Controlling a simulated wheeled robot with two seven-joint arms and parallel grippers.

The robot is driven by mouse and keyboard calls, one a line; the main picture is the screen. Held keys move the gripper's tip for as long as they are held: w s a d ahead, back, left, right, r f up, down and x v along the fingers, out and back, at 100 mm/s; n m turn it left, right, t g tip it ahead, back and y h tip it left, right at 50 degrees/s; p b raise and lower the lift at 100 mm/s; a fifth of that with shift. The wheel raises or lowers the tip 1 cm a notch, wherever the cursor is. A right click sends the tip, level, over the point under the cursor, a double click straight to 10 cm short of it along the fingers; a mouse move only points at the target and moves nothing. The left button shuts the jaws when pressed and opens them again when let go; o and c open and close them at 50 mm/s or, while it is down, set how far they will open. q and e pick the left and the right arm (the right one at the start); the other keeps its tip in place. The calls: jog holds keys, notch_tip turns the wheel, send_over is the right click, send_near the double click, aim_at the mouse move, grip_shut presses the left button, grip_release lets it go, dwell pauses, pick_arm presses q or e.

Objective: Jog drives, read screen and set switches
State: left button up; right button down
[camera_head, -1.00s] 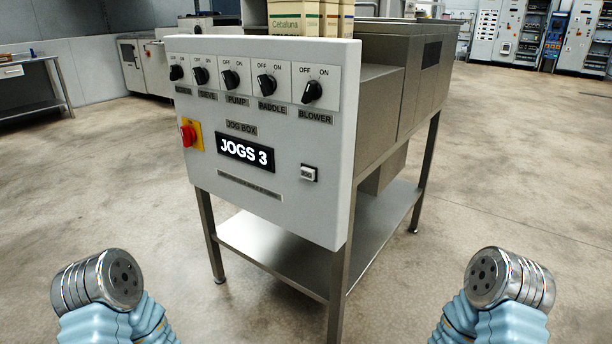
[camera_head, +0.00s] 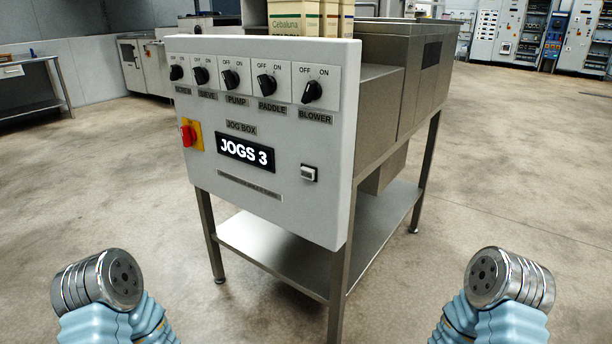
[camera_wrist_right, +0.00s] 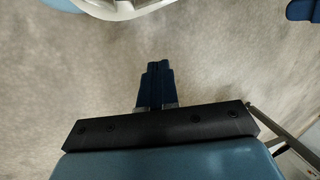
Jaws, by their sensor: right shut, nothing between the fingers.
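The white control panel (camera_head: 210,215) faces me on the front of a steel machine. Its dark screen (camera_head: 245,152) reads "JOGS 3" under the label JOG BOX. Along the top are five OFF/ON rotary switches: the screw switch (camera_head: 176,73), sieve switch (camera_head: 201,75), pump switch (camera_head: 231,79), paddle switch (camera_head: 267,85) and blower switch (camera_head: 312,91). Their exact settings are too small to tell. A red knob on yellow (camera_head: 188,135) is at left, and a small white push button (camera_head: 308,173) at lower right. My right gripper (camera_wrist_right: 157,68) is shut and empty, above bare floor. My left gripper is out of view.
Cartons (camera_head: 297,18) stand on the machine behind the panel. The machine's legs carry a low steel shelf (camera_head: 270,250). A side table (camera_head: 35,85) is at far left, and electrical cabinets (camera_head: 500,35) at the back right. The floor around the machine is clear.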

dwell(0.4)
jog(key=w+a+r+m+t+h, duration=0.15)
jog(key=w+r+t, duration=0.45)
jog(key=w, duration=0.8)
jog(key=w+a+r+t, duration=0.2)
jog(key=w+a+r, duration=0.1)
jog(key=w+r, duration=0.3)
jog(key=w+a+r+t, duration=0.3)
jog(key=r, duration=0.5)
jog(key=a+r+m+t, duration=0.2)
jog(key=a+r+t, duration=0.1)
jog(key=r, duration=0.7)
jog(key=a+r+m+t, duration=0.2)
jog(key=a+r, duration=0.2)
jog(key=r, duration=0.6)
jog(key=a+r+m+t, duration=0.2)
jog(key=a+r+t, duration=0.1)
jog(key=r, duration=0.8)
jog(key=shift+s+a+m+t, duration=0.2)
jog(key=shift+a+m+t, duration=0.1)
jog(key=shift+a+m, duration=0.05)
jog(key=shift+w+d, duration=0.1)
jog(key=shift+w, duration=0.05)
